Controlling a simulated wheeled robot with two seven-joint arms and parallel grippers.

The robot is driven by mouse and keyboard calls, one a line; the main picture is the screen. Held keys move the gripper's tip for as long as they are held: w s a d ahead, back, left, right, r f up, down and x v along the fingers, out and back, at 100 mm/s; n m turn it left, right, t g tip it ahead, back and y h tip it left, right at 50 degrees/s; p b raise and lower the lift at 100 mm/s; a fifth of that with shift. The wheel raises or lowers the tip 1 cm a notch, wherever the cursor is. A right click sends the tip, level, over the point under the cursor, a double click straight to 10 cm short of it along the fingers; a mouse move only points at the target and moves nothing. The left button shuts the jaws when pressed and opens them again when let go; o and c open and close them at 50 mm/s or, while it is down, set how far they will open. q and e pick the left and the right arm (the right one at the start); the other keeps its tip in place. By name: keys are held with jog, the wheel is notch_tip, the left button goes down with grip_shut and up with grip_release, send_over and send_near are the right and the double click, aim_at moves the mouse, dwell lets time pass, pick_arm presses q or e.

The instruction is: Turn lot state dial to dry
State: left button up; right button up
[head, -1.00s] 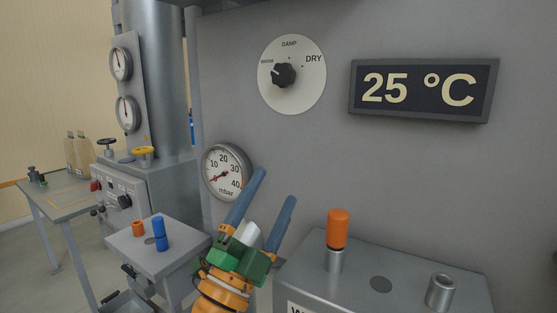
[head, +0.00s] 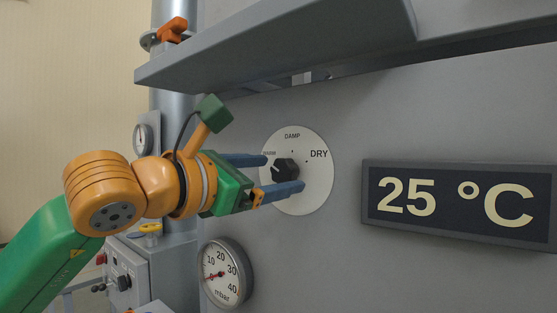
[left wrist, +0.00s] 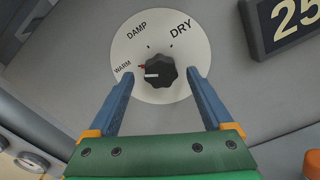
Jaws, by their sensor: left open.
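The lot state dial is a white disc (head: 318,185) on the grey panel, marked WARM, DAMP and DRY. Its black knob (head: 286,170) sits at the centre and also shows in the left wrist view (left wrist: 159,72). The knob's pointer mark is turned toward WARM at the left. My left gripper (head: 285,174) is open, its two blue fingers reaching to the dial face with one above and one below the knob in the head view. In the left wrist view the fingers (left wrist: 160,80) stand either side of the knob, apart from it. My right gripper is not in view.
A 25 °C display (head: 458,204) juts from the panel right of the dial. A pressure gauge (head: 226,272) sits below left. A grey ledge (head: 290,45) with an orange valve handle (head: 172,30) behind it overhangs above. The panel between dial and display is clear.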

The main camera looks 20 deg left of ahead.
pick_arm(q)
jog(key=shift+x, duration=0.9)
jog(key=shift+s, duration=0.15)
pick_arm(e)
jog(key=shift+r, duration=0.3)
pick_arm(q)
jog(key=shift+s, duration=0.1)
jog(key=c, duration=0.3)
grip_shut()
